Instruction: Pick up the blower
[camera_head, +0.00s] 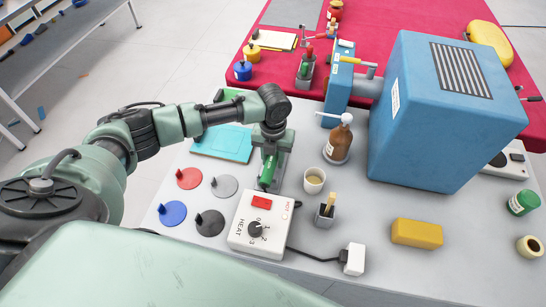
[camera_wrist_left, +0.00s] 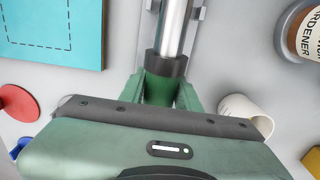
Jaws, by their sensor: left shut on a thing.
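The blower (camera_head: 266,173) has a green body with a white label and stands at a grey holder (camera_head: 283,170) on the grey table. My left gripper (camera_head: 272,135) is above it and shut on it. In the left wrist view, the blower's silver tube and black collar (camera_wrist_left: 167,65) run away from its green body, which is between the fingers. Grey holder parts lie beside the tube. The gripper hides much of the blower, so I cannot tell whether it still rests in the holder. My right gripper is not in view.
A white heat control box (camera_head: 262,224) stands in front of the blower. A white cup (camera_head: 314,180), brown bottle (camera_head: 339,140) and brush pot (camera_head: 325,213) are to the right. Coloured discs (camera_head: 189,178) and a turquoise sheet (camera_head: 222,142) lie left. A large blue machine (camera_head: 420,150) stands further right.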

